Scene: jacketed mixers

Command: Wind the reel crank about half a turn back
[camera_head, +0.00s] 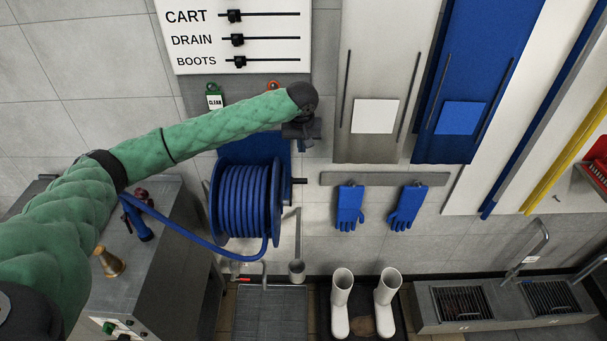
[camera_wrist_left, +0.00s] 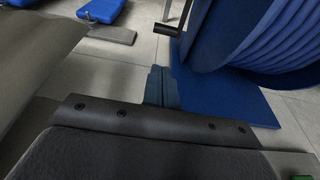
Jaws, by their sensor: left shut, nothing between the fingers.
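The hose reel (camera_head: 245,198), wound with blue hose, is mounted on the wall below my left forearm. Its crank shows as a short dark grip (camera_head: 299,181) at the reel's right side. In the left wrist view the dark crank grip (camera_wrist_left: 166,30) sticks out beside the blue reel flange (camera_wrist_left: 215,40). My left gripper (camera_head: 304,146) is above the crank in the head view, apart from it. Its fingers (camera_wrist_left: 160,82) are shut with nothing between them. My right gripper is not in view.
A blue hose nozzle (camera_head: 138,222) lies over the grey cabinet (camera_head: 150,270) at left. Blue gloves (camera_head: 349,207) hang right of the reel, with white boots (camera_head: 341,300) below. A label board (camera_head: 240,60) and hanging panels (camera_head: 385,80) are on the wall above.

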